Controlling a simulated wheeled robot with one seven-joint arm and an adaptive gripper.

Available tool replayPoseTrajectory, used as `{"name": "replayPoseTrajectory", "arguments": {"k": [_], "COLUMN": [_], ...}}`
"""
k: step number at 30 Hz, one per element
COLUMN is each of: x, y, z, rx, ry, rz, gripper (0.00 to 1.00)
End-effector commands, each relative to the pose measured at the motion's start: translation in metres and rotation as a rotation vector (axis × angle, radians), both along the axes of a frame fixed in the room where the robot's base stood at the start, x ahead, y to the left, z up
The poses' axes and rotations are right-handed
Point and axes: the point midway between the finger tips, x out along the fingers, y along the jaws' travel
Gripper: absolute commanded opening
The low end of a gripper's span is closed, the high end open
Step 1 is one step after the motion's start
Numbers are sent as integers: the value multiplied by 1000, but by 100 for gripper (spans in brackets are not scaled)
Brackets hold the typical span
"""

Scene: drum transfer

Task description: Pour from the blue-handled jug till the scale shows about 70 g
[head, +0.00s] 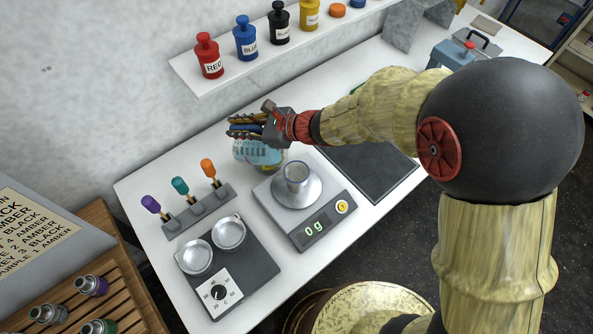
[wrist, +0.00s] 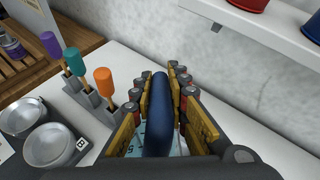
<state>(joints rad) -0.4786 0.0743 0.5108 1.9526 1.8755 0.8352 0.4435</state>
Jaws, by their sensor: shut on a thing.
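The jug (head: 262,154) is clear with a bluish tint and graduation marks, and seems to hold some yellowish contents low down. My gripper (head: 243,128) is shut on its blue handle (wrist: 159,110), which lies between the two fingers in the wrist view. The jug is behind and left of the scale (head: 318,222), and looks roughly upright; I cannot tell if it touches the counter. The display (head: 314,228) reads 0 g. My gripper partly hides the jug.
A rack with purple, teal and orange-handled tools (head: 198,208) stands left of the jug. A hotplate with two metal dishes (head: 229,267) is in front. A dark mat (head: 368,168) lies right of the scale. A shelf (head: 262,66) with labelled bottles runs along the wall.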

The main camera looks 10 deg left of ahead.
Motion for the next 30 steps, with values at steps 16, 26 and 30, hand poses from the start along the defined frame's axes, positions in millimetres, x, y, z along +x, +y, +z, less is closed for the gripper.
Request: {"name": "replayPoseTrajectory", "arguments": {"k": [16, 26, 30], "x": [0, -1, -1], "y": [-4, -5, -6], "z": [1, 3, 3], "rx": [34, 56, 65], "ry": [-7, -11, -14], "rz": [-1, -1, 0], "gripper": [0, 0, 0]}}
